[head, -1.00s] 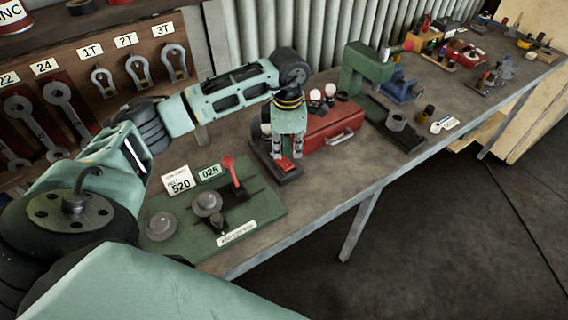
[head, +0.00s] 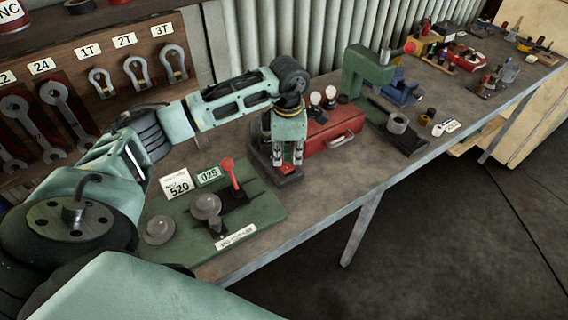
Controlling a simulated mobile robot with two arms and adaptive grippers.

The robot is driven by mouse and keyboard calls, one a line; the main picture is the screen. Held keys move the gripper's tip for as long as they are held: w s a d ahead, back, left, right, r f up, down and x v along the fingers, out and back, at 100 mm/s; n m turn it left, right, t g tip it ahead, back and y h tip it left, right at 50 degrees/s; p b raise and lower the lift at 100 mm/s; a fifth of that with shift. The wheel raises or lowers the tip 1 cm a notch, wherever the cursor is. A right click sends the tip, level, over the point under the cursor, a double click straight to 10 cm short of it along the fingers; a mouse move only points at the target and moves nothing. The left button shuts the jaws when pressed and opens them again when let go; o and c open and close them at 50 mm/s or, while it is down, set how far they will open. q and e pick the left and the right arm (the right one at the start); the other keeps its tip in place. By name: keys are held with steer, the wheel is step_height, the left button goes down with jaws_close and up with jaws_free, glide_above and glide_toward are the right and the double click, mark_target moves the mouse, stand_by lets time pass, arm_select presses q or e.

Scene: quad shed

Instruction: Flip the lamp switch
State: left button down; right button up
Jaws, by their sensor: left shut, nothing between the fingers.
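A small dark switch box (head: 290,182) with a red rocker (head: 287,169) stands on the workbench, in front of a red toolbox. My left gripper (head: 288,161) points down right over the rocker, with its fingers shut and empty. The fingertips are at or just above the rocker; I cannot tell whether they touch. The gripper hides the back of the box and part of the rocker, so its tilt is unclear. Two pale round bulbs (head: 323,97) show behind the gripper. My right gripper is not in view.
The red toolbox (head: 335,134) is close behind the gripper. A green board (head: 262,207) with a red lever (head: 229,170) and knobs lies to the left. A green press (head: 365,75) stands to the right. The bench front edge (head: 330,205) is near.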

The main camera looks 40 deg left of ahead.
mark_target(287, 168)
arm_select(q)
steer(key=shift+f+b, duration=0.3)
stand_by(0.7)
steer(key=shift+f+b, duration=0.75)
steer(key=shift+f, duration=0.2)
stand_by(0.3)
steer(key=shift+r+p, duration=0.5)
steer(key=shift+r, duration=0.35)
steer(key=shift+r+p, duration=1.55)
steer(key=shift+r, duration=1.2)
steer(key=shift+f, duration=0.1)
